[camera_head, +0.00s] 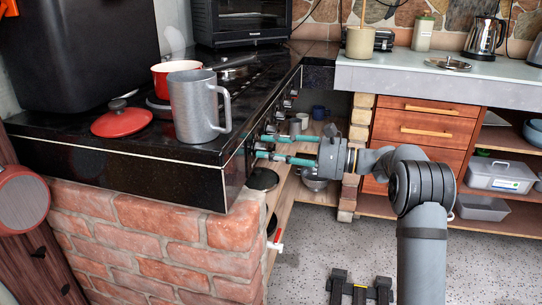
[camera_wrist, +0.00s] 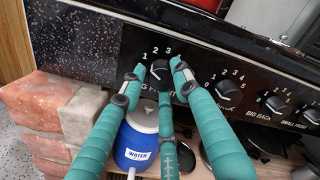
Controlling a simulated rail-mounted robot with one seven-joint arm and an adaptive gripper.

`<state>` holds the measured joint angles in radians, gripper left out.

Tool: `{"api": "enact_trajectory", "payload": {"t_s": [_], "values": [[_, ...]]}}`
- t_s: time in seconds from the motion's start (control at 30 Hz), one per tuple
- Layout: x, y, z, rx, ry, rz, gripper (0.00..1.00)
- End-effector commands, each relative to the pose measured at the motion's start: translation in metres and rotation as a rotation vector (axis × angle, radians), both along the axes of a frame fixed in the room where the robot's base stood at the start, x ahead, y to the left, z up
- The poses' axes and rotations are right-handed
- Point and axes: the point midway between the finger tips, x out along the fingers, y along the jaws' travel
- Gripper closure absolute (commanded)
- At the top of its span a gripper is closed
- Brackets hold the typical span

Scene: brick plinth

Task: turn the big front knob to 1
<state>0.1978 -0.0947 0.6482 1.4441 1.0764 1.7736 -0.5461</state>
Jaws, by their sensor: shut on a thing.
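In the wrist view, my gripper's teal fingers (camera_wrist: 157,78) close around a black knob (camera_wrist: 160,70) on the cooker's dark front panel. The digits 1, 2 and 3 show above this knob. The label below it is partly hidden by a finger, so I cannot read it in full. I cannot clearly make out where its pointer stands. In the head view, my gripper (camera_head: 262,146) reaches the panel from the right, and the held knob is hidden there.
More knobs (camera_wrist: 227,92) run along the panel to the right. A blue water container (camera_wrist: 136,142) stands below. A grey jug (camera_head: 195,108), red lid (camera_head: 121,120) and red pan (camera_head: 174,73) are on the black cooker top. Brickwork (camera_head: 160,240) is below it.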

Motion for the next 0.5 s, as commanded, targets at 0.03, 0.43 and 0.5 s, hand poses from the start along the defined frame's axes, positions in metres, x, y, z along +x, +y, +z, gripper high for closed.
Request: {"api": "enact_trajectory", "payload": {"t_s": [0.03, 0.43, 0.5], "values": [[-0.0001, 0.0001, 0.0057, 0.01, -0.008, 0.0, 0.95], [-0.0004, 0.0006, 0.0062, 0.01, -0.01, 0.001, 0.68], [-0.0004, 0.0007, 0.0059, 0.009, -0.01, 0.001, 0.64]]}}
